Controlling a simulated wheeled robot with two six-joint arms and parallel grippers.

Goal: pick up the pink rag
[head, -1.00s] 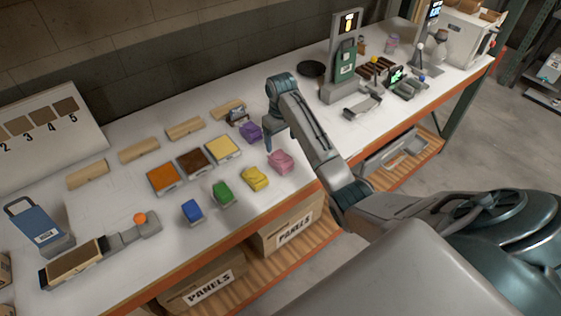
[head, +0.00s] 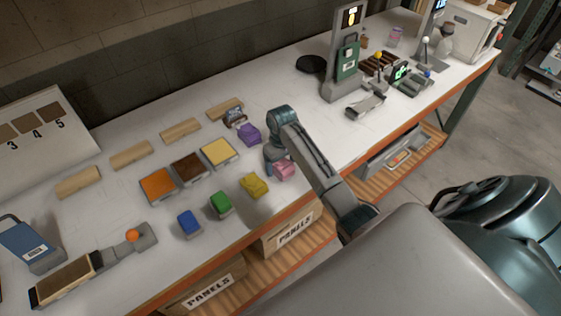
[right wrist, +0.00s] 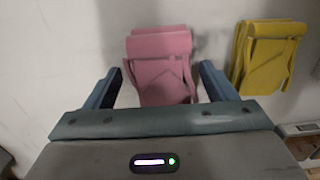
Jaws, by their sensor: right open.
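The pink rag (head: 284,170) is a folded cloth lying on the white bench near its front edge, partly hidden by my right arm in the head view. In the right wrist view, the pink rag (right wrist: 160,62) lies ahead of and between the two fingers. My right gripper (right wrist: 160,84) is open, its fingertips on either side of the rag's lower part. In the head view, my right gripper (head: 275,165) is just left of the rag, mostly hidden by its own wrist. I cannot tell if the fingers touch the rag. My left gripper is not in view.
A yellow rag (head: 254,185) lies just beside the pink one; it also shows in the right wrist view (right wrist: 267,60). Green (head: 220,203), blue (head: 188,222) and purple (head: 248,134) rags lie nearby. Colour trays (head: 217,153) stand behind. The bench to the right is clear up to a grey stand (head: 343,85).

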